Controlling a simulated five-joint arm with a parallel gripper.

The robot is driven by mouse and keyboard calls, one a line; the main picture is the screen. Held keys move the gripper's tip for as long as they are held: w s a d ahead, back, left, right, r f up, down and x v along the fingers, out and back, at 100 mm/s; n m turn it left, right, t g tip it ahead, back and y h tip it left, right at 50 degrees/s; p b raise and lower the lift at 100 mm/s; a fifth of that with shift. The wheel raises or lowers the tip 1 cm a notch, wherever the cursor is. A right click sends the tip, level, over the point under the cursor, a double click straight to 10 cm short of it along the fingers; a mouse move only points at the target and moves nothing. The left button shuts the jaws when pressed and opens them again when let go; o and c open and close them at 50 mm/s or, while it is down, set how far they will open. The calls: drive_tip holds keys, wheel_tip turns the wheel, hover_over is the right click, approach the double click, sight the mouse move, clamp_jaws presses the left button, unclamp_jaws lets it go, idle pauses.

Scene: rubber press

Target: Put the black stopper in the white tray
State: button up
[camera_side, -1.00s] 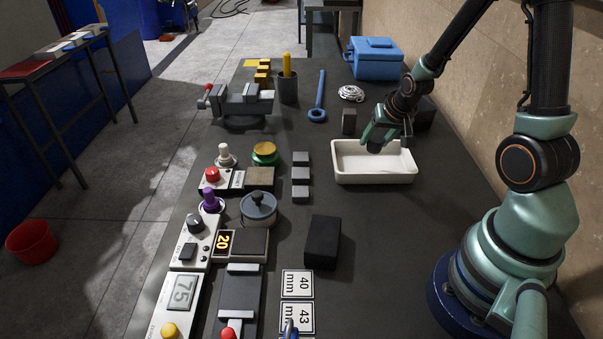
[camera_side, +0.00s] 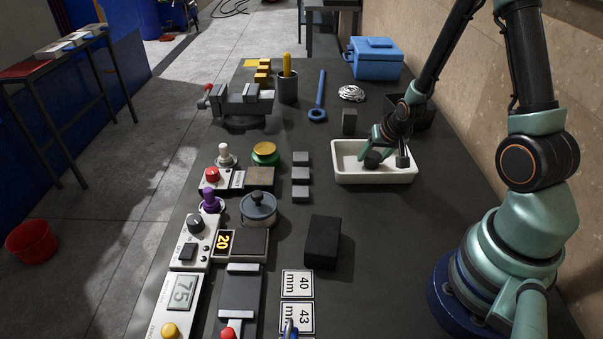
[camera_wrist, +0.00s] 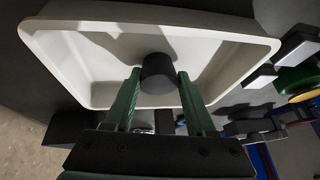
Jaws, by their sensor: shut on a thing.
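The white tray (camera_side: 346,176) stands right of the table's middle, and its rim and inner walls fill the upper part of the wrist view (camera_wrist: 85,38). The black stopper (camera_wrist: 158,72) is a short dark cylinder between my fingertips in the wrist view. It also shows as a dark round shape over the tray in the side view (camera_side: 373,158). My gripper (camera_wrist: 160,84), with green fingers, is shut on the stopper, inside the tray's outline. Whether the stopper touches the tray floor I cannot tell.
A dark upright block (camera_side: 349,121) stands just behind the tray and a dark open box (camera_side: 412,112) behind it to the right. Small grey blocks (camera_side: 301,174) lie to the left, and a black block (camera_side: 322,241) nearer the camera. The table between them is clear.

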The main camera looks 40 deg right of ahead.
drive_tip(key=o, duration=1.4)
drive_tip(key=shift+c, duration=0.2)
drive_tip(key=shift+r, duration=0.1)
drive_tip(key=shift+s+a+r, duration=0.1)
drive_tip(key=shift+s+r, duration=0.05)
drive_tip(key=shift+r, duration=0.4)
drive_tip(key=s+a+r+n+y, duration=0.1)
drive_tip(key=s+a+r+n, duration=0.2)
drive_tip(key=a+r, duration=0.6)
drive_tip(key=s+a+r+n+y, duration=0.1)
drive_tip(key=s+a+r+n, duration=0.3)
drive_tip(key=a+r, duration=0.4)
wheel_tip(320, 180, up, 6)
drive_tip(key=shift+s+a+f+n+t, duration=0.2)
drive_tip(key=shift+a+n+t, duration=0.15)
drive_tip(key=shift+n, duration=0.35)
